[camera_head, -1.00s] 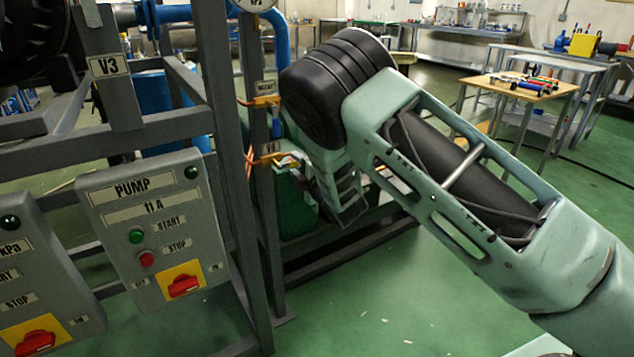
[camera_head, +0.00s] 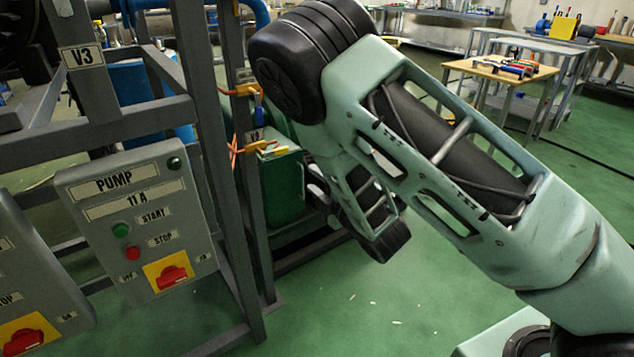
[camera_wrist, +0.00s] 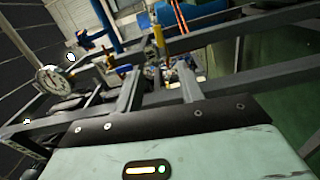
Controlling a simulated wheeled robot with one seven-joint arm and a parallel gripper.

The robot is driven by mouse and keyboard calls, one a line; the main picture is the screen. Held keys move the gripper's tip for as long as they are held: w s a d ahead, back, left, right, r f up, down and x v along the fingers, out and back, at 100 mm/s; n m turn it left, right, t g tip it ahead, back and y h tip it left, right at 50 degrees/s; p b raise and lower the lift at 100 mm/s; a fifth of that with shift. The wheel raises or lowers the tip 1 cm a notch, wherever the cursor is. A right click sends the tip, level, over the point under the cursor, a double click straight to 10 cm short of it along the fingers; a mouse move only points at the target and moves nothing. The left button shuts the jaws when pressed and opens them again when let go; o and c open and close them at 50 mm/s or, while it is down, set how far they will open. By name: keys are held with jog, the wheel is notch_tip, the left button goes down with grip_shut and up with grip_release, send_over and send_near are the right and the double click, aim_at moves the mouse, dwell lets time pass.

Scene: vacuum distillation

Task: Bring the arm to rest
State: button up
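My arm fills the right half of the head view, its elbow bent high beside the grey frame and its forearm folded down behind the upper arm. My gripper does not show clearly in the head view; the arm hides that region.
A second panel (camera_head: 35,290) is at the lower left. A wooden-topped table (camera_head: 500,70) with tools stands at the back right. A round gauge (camera_wrist: 52,80) shows in the wrist view. Green floor (camera_head: 370,310) is open below my arm.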

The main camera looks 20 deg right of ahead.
dwell(0.4)
jog(key=s+a+m+g+h, duration=0.1)
jog(key=s+a+m+g, duration=0.9)
jog(key=s+g, duration=0.15)
jog(key=s+d+r+m+g+h, duration=0.1)
jog(key=s+r+g, duration=0.25)
jog(key=s, duration=0.75)
jog(key=s+r+m+g+h, duration=0.15)
jog(key=s+r, duration=0.25)
jog(key=s, duration=0.7)
notch_tip(320, 180, up, 19)
jog(key=p, duration=1.9)
jog(key=shift+w+g, duration=0.15)
jog(key=shift+g, duration=0.3)
jog(key=shift+d, duration=0.25)
